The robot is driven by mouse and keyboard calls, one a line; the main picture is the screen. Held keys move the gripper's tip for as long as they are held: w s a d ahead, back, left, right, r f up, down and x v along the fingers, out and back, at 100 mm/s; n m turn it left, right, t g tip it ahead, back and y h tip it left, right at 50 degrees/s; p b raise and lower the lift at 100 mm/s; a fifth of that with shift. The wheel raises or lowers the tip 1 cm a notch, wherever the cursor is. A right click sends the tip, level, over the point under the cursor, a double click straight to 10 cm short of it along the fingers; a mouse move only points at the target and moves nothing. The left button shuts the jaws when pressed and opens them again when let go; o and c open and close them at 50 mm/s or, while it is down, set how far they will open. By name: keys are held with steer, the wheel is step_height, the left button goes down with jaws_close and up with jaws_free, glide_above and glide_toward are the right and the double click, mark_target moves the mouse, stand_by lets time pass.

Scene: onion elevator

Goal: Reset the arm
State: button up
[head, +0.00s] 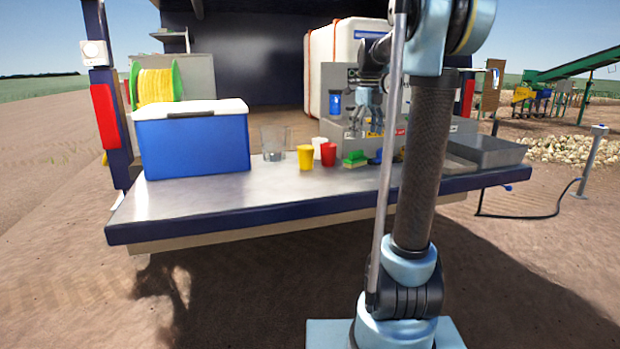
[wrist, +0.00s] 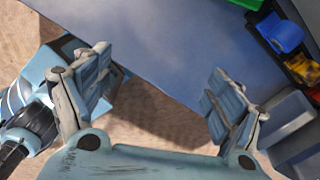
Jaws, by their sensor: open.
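My gripper (wrist: 158,88) is open, with its two padded fingers spread wide and nothing between them. In the wrist view, the metal table top shows beyond the fingers, with bare ground past its edge. In the head view my gripper (head: 367,108) hangs behind my upright arm, above the back right part of the table (head: 230,192), fingers pointing down. My arm hides part of the table and some of the things there.
On the table are a blue cooler (head: 197,143), a clear pitcher (head: 274,143), a yellow cup (head: 305,157), a red cup (head: 328,153), a green brush (head: 355,159) and a metal basin (head: 487,150). A blue item (wrist: 285,36) lies near the right finger. The table's front left is clear.

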steer(key=s+f+n+t, duration=0.1)
steer(key=s+f+n, duration=1.2)
steer(key=s, duration=0.4)
steer(key=s+f+n+t, duration=0.1)
steer(key=s+f+n, duration=1.2)
steer(key=s, duration=0.4)
steer(key=shift+a+f+n, duration=0.3)
steer(key=shift+f+n, duration=0.05)
steer(key=shift+n, duration=0.55)
